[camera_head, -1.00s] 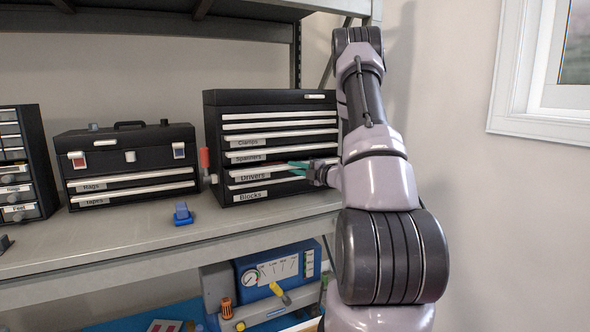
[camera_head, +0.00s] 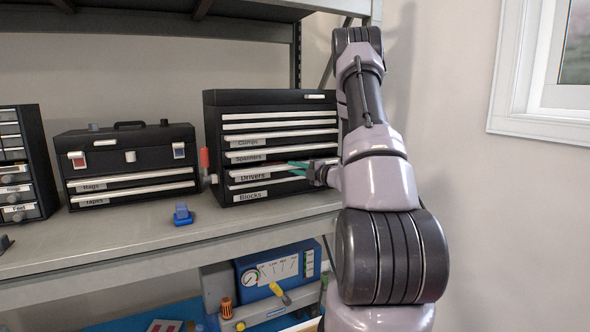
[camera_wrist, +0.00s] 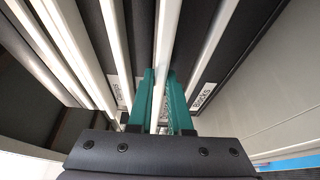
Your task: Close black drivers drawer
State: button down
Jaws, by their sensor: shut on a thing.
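The black drawer chest (camera_head: 268,98) stands on the shelf, with several labelled drawers with white pull strips. The drawer labelled Drivers (camera_head: 253,177) is low in the chest, between Spanners above and Blocks below. It looks near flush with its neighbours; a small gap cannot be ruled out. My gripper (camera_head: 292,168) is at the right part of this drawer's front. In the wrist view, my green fingers (camera_wrist: 161,75) are closed around a white pull strip (camera_wrist: 167,45), with a partly hidden label between them and the Blocks label (camera_wrist: 203,97) to the right.
A smaller black toolbox (camera_head: 128,155) and a small-parts cabinet (camera_head: 22,165) stand to the left. A red-handled tool (camera_head: 204,160) stands by the chest. A blue item (camera_head: 182,213) lies on the shelf (camera_head: 120,245) in front. A wall and window are to the right.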

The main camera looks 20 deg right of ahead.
jog(key=shift+w, duration=0.1)
jog(key=w, duration=0.3)
jog(key=shift+w+a, duration=0.1)
jog(key=shift+w, duration=0.25)
jog(key=c, duration=0.8)
grip_release()
jog(key=shift+c, duration=0.2)
jog(key=shift+s, duration=0.1)
jog(key=v, duration=1)
jog(key=shift+s+d, duration=0.25)
jog(key=shift+s, duration=0.05)
